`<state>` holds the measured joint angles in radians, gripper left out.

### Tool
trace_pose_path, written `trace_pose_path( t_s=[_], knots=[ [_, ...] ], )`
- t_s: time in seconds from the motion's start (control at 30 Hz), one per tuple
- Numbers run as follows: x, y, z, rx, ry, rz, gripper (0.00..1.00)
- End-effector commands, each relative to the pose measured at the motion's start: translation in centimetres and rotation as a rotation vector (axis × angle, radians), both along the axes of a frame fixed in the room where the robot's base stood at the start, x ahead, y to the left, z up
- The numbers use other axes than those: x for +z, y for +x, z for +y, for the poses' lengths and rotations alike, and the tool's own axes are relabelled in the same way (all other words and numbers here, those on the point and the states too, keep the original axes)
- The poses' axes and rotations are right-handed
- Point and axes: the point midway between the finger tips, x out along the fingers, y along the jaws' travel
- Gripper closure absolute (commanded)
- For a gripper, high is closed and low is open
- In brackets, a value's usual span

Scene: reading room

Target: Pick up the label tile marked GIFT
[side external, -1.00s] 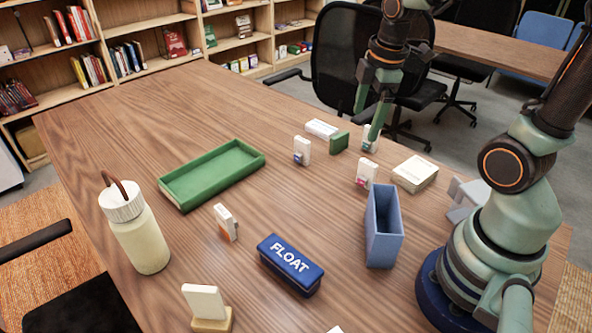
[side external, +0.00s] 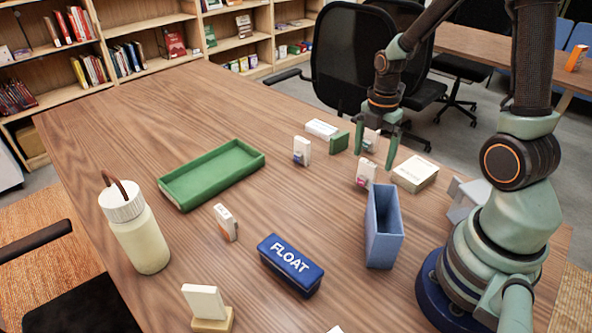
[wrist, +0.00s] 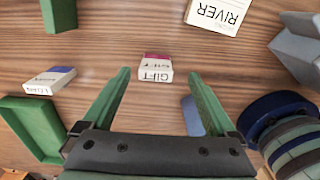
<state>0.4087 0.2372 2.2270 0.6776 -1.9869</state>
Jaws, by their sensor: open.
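The GIFT tile (wrist: 155,72) is a small white tile with a magenta end; its lettering appears upside down in the wrist view. In the side view I take it to be the white tile with a pink base (side external: 366,173), standing left of the white RIVER box. My gripper (side external: 374,160) is open and empty, its fingers pointing down just behind and above that tile. In the wrist view the tile lies between the two fingertips (wrist: 160,74), with a gap on each side. I cannot tell the exact height of the fingertips.
The RIVER box (side external: 415,174) and a blue open holder (side external: 384,230) stand close by. Behind are another white tile (side external: 371,140) and a green block (side external: 339,141). The LOAN tile (wrist: 48,82) and green tray (side external: 210,176) lie left. Bare wood separates tray and tiles.

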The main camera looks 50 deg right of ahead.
Motion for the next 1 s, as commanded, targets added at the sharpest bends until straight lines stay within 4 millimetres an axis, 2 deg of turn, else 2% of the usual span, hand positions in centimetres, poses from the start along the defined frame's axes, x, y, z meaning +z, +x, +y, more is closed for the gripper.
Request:
trace_pose_path(
  t_s=[0.17, 0.5, 0.87, 1.0],
  knots=[
    [-1.0, 0.1, 0.0, 0.000, 0.001, 0.002, 0.07],
    [-4.9, 0.5, 0.0, -0.001, 0.001, 0.002, 0.07],
    [-5.5, 0.6, -0.1, -0.001, 0.000, -0.001, 0.07],
    [-5.5, 0.6, -0.1, -0.001, 0.000, -0.001, 0.61]
  ],
)
